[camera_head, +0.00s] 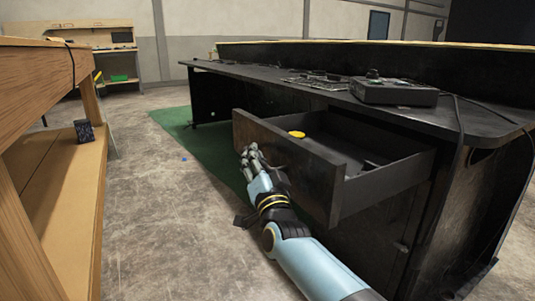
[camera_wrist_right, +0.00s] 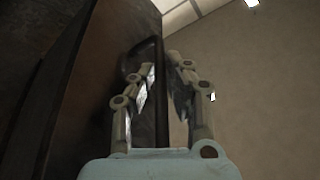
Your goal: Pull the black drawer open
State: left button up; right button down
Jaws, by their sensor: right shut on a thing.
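The black drawer (camera_head: 290,160) stands pulled out from under the black desk, with its inside in view. A round yellow thing (camera_head: 297,134) lies inside it, with a dark item farther right. My right gripper (camera_head: 248,157) is at the left part of the drawer's front. In the right wrist view, its two fingers (camera_wrist_right: 168,78) are on either side of a dark upright bar, the drawer handle (camera_wrist_right: 160,95), and are shut on it. The drawer front (camera_wrist_right: 75,80) fills the left of that view. My left gripper is not in view.
The black desk (camera_head: 240,73) carries a dark console box (camera_head: 394,92) and cables. A wooden bench (camera_head: 40,85) with a lower shelf stands at the left, with a small dark box (camera_head: 84,131) on it. Bare concrete floor (camera_head: 160,215) lies between.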

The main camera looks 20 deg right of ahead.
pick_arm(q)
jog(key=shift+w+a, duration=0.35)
pick_arm(e)
jog(key=shift+s+a+f, duration=0.1)
jog(key=shift+a, duration=0.8)
jog(key=c, duration=1.6)
grip_release()
jog(key=shift+c, duration=0.2)
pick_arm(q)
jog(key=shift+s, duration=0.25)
pick_arm(e)
jog(key=v, duration=1.2)
jog(key=shift+f, duration=0.1)
